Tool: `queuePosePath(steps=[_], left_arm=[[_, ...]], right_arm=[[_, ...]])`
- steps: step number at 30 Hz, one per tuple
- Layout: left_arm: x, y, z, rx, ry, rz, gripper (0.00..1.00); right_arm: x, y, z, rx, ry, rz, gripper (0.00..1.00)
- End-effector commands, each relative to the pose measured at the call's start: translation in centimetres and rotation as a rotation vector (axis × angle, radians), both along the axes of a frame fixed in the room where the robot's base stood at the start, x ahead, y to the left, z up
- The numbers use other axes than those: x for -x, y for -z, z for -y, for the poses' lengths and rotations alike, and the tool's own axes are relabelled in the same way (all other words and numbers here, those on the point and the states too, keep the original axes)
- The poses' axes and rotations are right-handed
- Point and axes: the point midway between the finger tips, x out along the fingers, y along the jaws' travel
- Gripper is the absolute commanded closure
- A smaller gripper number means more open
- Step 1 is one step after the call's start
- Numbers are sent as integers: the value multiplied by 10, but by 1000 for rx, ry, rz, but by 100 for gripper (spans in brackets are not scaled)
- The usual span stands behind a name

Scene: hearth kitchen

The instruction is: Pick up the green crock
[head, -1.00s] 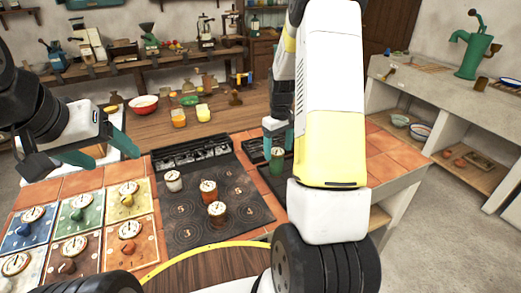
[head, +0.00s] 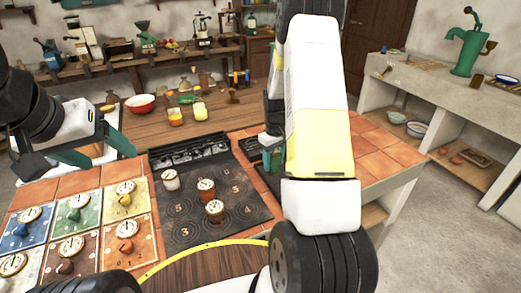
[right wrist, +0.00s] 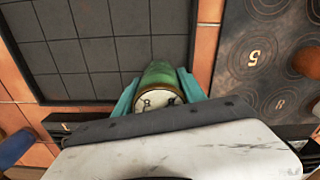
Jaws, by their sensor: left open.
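The green crock (right wrist: 160,76), with a round pale dial on its lid, shows in the right wrist view. The teal fingers of my right gripper (right wrist: 160,84) lie close along both its sides. I cannot tell whether they press on it. In the head view my right arm largely hides the crock, and my right gripper (head: 268,145) shows only in part beside the arm. My left gripper (head: 112,157) is open and empty above the tiled counter at the left.
White and brown crocks (head: 170,180) (head: 214,207) stand on the dark hob (head: 235,213) left of my right arm. Coloured dial panels (head: 78,218) lie at the front left. A red bowl (head: 140,103) and yellow jars (head: 200,111) stand behind.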

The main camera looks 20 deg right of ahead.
Motion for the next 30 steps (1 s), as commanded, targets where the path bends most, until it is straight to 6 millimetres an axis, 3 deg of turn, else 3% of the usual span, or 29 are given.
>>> queuePosePath(steps=[1, 6, 19, 27, 30], left_arm=[[0, 0, 0, 0, 0, 0, 30], [0, 0, 0, 0, 0, 0, 30], [0, 0, 0, 0, 0, 0, 30], [0, 0, 0, 0, 0, 0, 30], [0, 0, 0, 0, 0, 0, 30]], right_arm=[[0, 0, 0, 0, 0, 0, 67], [0, 0, 0, 0, 0, 0, 100], [-1, -6, 0, 1, 0, 4, 100], [-2, -39, 0, 1, -1, 6, 100], [19, -39, -10, 0, -3, 1, 100]])
